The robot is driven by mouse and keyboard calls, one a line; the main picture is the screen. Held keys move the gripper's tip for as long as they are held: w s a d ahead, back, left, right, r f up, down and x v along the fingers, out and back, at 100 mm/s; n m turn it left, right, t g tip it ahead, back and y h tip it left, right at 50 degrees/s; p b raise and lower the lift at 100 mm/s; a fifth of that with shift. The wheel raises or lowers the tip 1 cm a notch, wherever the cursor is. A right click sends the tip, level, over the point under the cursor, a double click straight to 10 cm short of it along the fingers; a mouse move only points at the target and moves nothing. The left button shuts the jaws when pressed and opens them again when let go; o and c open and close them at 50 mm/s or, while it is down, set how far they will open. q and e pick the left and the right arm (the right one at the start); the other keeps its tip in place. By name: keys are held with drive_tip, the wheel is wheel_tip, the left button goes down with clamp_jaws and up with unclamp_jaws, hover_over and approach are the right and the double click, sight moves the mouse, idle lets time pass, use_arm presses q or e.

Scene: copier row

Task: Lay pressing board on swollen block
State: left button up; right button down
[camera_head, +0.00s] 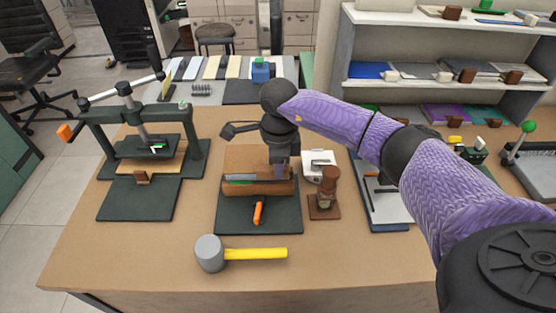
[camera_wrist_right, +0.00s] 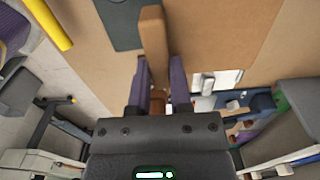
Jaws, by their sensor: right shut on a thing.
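My right gripper (camera_head: 281,172) points down over the central dark base (camera_head: 240,222). It is shut on a brown wooden board, which I take as the pressing board (camera_head: 256,188), near its right end. In the right wrist view the board (camera_wrist_right: 153,45) sits between the purple fingers (camera_wrist_right: 158,88) and extends away from them. A thin grey and green piece (camera_head: 239,178) shows at the board's upper edge; I cannot tell whether it is the swollen block, as board and gripper cover much there. I cannot tell whether the board touches anything below. My left gripper is out of view.
A dark screw press (camera_head: 145,150) stands at the left. A mallet (camera_head: 212,253) with a yellow handle lies in front. An orange handle (camera_head: 258,212) lies on the central base. A wooden stand (camera_head: 325,195) is close right of my gripper. The front table strip is otherwise clear.

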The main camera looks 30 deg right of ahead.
drive_tip(key=shift+f, duration=0.4)
drive_tip(key=shift+f, duration=0.25)
drive_tip(key=c, duration=0.8)
unclamp_jaws()
wheel_tip(320, 180, up, 5)
drive_tip(key=p, duration=0.3)
drive_tip(key=shift+r, duration=0.15)
drive_tip(key=o, duration=0.5)
drive_tip(key=shift+o, duration=0.2)
